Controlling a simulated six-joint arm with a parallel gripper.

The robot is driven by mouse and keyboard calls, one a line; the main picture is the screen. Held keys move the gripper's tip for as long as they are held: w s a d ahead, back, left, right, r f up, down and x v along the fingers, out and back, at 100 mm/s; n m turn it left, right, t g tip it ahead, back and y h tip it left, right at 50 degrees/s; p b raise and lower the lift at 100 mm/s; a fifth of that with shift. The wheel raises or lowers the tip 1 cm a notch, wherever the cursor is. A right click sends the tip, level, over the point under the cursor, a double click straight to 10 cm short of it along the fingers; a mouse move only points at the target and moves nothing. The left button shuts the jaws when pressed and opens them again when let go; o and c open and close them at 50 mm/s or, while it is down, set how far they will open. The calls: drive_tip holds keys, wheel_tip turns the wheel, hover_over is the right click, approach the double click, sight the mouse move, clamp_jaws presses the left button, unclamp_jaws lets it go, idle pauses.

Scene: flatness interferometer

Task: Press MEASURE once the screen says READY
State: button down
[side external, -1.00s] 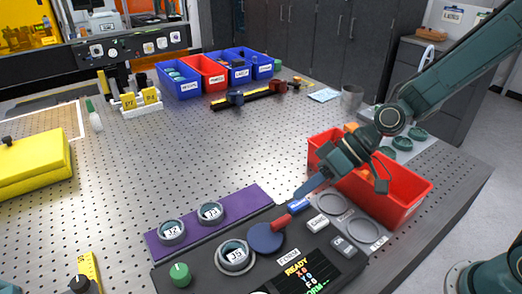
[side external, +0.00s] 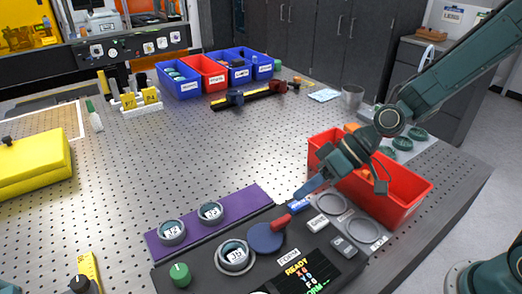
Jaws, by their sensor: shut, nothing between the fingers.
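The screen (side external: 308,273) on the dark console shows READY in yellow at the top, with shorter coloured lines below. A blue button (side external: 299,205) with small pale lettering sits on the console above a white button (side external: 318,223) and a grey button (side external: 344,246). The lettering is too small to read surely, so I cannot tell for certain which is MEASURE. My gripper (side external: 299,194) is shut and empty, its tips just above or at the blue button. I cannot tell whether they touch it.
A round blue piece with a red handle (side external: 268,236) lies left of the buttons, beside a labelled round part (side external: 235,256). A green knob (side external: 180,273) stands at the console's left. A red bin (side external: 410,198) stands close behind my gripper. The middle of the perforated table (side external: 200,150) is clear.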

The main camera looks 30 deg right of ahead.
sight(304, 202)
drive_tip(key=shift+f, duration=0.75)
idle(1.0)
idle(0.4)
drive_tip(key=shift+r, duration=0.9)
drive_tip(key=shift+r, duration=0.1)
drive_tip(key=shift+r, duration=2.4)
